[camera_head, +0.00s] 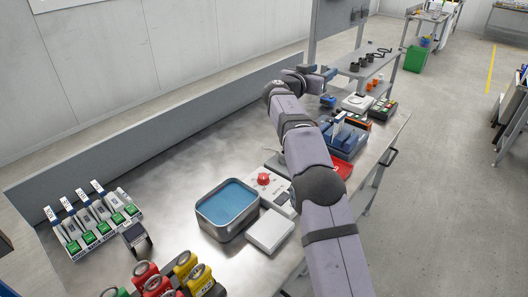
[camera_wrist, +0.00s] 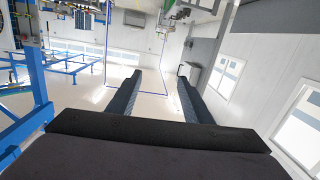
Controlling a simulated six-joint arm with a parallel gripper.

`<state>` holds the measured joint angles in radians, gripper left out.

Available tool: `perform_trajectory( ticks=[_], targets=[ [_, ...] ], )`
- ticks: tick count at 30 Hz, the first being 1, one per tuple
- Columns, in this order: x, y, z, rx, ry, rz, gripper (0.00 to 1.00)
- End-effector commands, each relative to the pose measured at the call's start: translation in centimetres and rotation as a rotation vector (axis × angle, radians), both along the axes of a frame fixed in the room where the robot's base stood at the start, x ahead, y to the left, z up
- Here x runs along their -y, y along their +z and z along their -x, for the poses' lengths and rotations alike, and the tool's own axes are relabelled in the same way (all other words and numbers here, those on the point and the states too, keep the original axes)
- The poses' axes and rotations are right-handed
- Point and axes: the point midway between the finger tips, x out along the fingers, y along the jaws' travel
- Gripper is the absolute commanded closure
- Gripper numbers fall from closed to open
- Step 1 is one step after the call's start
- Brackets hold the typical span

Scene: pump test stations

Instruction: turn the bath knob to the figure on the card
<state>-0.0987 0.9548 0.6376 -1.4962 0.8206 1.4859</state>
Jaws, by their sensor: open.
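The bath is a metal tub of blue liquid (camera_head: 228,205) on the steel bench. A red knob (camera_head: 264,179) sits on a pale control box (camera_head: 270,190) just right of it, partly behind my arm. The knob's pointer and any markings are too small to read. I cannot make out a card with a figure. My gripper (camera_head: 328,73) is beyond the bath, above the far part of the bench and well away from the knob. In the wrist view my gripper (camera_wrist: 160,75) has its two fingers apart with nothing between them; that view faces the room and shows no bath.
A pale square slab (camera_head: 270,231) lies in front of the control box. A row of green-fronted units (camera_head: 90,220) stands at left, with red and yellow devices (camera_head: 165,280) at the near edge. Blue and red equipment (camera_head: 345,138) stands beyond my arm. The bench behind the bath is bare.

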Motion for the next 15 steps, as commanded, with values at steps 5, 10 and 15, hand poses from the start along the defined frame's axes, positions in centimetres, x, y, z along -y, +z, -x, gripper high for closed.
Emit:
perform_trajectory(
  ticks=[5, 10, 15],
  targets=[
    [-1.7, 1.7, -0.5, -0.058, 0.012, -0.094, 0.54],
    [-3.4, -0.4, 0.2, -0.154, -0.015, -0.257, 0.54],
    [-6.1, -6.6, 3.2, -0.474, -0.011, -0.352, 0.54]
  ],
)
